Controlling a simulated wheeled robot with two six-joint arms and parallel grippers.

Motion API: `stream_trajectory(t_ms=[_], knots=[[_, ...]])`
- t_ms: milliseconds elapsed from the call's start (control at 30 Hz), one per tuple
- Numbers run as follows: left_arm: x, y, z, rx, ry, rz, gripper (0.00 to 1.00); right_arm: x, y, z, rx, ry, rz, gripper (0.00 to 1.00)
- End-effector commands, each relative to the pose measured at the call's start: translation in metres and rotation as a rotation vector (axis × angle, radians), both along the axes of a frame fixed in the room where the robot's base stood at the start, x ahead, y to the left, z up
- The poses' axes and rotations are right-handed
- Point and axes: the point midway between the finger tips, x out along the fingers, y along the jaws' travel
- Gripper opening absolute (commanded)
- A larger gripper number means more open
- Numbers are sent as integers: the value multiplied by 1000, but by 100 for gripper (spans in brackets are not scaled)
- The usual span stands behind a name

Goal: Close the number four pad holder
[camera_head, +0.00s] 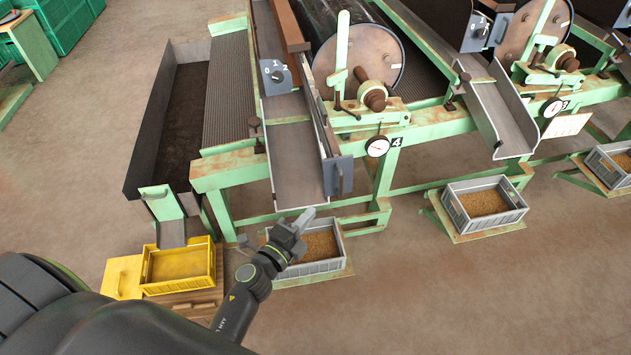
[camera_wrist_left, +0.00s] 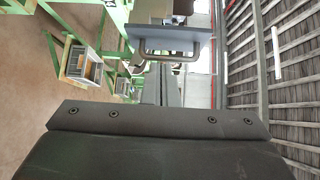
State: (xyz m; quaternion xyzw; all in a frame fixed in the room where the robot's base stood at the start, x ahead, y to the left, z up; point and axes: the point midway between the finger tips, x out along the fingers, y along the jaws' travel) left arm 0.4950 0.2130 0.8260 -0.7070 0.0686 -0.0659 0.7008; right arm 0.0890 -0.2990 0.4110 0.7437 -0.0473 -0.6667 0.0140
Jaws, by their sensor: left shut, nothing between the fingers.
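The number four sorter carries a "4" label (camera_head: 396,141) beside a round dial. At the front end of its chute (camera_head: 302,165) is a blue-grey plate (camera_head: 338,178) with a bar handle, which I take for the pad holder. The plate and handle show larger in the left wrist view (camera_wrist_left: 172,48), above my dark gripper body. My left gripper (camera_head: 304,217) is shut and empty, in front of and below the plate, apart from it. It overlaps the grain crate in the picture. I cannot tell how far the holder stands open. My right gripper is out of view.
A grey crate of grain (camera_head: 322,247) stands under the chute. A yellow crate (camera_head: 178,268) is at the left. Another grain crate (camera_head: 484,205) stands to the right. The green frame (camera_head: 235,171) runs behind.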

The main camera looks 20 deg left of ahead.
Motion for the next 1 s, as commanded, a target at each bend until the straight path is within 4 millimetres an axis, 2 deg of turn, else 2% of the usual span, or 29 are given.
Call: stream_trajectory(t_ms=[167, 400, 600, 800, 1000], knots=[[17, -4, 3, 7, -7, -3, 0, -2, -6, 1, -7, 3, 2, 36], [59, -12, 2, 5, -6, -2, 0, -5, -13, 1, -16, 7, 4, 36], [85, -17, 1, 5, -5, -2, 0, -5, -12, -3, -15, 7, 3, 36], [97, -19, 1, 4, -4, -1, 0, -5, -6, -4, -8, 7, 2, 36], [98, -19, 1, 5, -3, 0, 0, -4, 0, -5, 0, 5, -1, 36]])
